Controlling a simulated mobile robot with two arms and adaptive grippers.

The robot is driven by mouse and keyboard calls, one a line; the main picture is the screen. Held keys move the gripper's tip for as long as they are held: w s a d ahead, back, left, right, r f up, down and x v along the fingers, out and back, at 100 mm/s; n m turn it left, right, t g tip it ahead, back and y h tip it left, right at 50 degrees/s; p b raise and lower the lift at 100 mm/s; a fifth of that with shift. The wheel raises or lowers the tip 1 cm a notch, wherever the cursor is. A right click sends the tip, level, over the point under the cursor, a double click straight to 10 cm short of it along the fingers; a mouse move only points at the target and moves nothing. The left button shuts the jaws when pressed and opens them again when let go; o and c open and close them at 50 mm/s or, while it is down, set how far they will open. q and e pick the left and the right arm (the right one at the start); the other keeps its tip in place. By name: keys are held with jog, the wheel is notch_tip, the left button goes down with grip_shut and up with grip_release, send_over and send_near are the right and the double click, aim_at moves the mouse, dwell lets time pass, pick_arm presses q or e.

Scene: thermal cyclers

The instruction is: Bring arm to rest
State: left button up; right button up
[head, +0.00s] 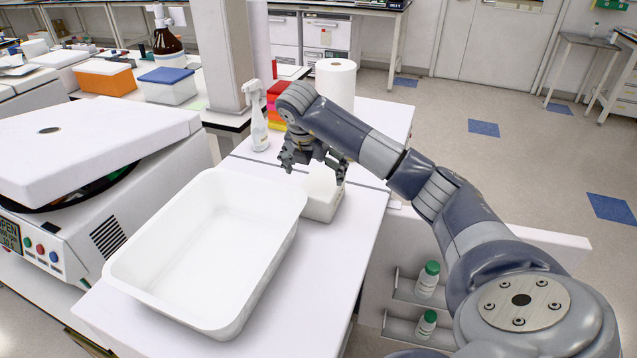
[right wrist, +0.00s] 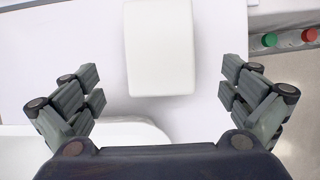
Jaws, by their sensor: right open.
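My right arm reaches in from the right in the head view. Its gripper (head: 313,165) hangs above a small white box (head: 322,200) on the white bench. In the right wrist view my right gripper (right wrist: 160,88) has its fingers spread wide with nothing between the tips. The white box (right wrist: 160,45) lies beyond the fingers, apart from them. In the head view the gripper hides part of the box's back. My left gripper is in neither view.
A large empty white tray (head: 118,268) stands left of the box. A centrifuge-like machine (head: 90,150) is at far left. A spray bottle (head: 259,125) and a paper roll (head: 336,82) stand behind. Green-capped bottles (head: 428,280) sit on small shelves at right.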

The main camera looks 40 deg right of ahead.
jog(key=shift+s+a+r, duration=0.15)
jog(key=shift+r, duration=0.45)
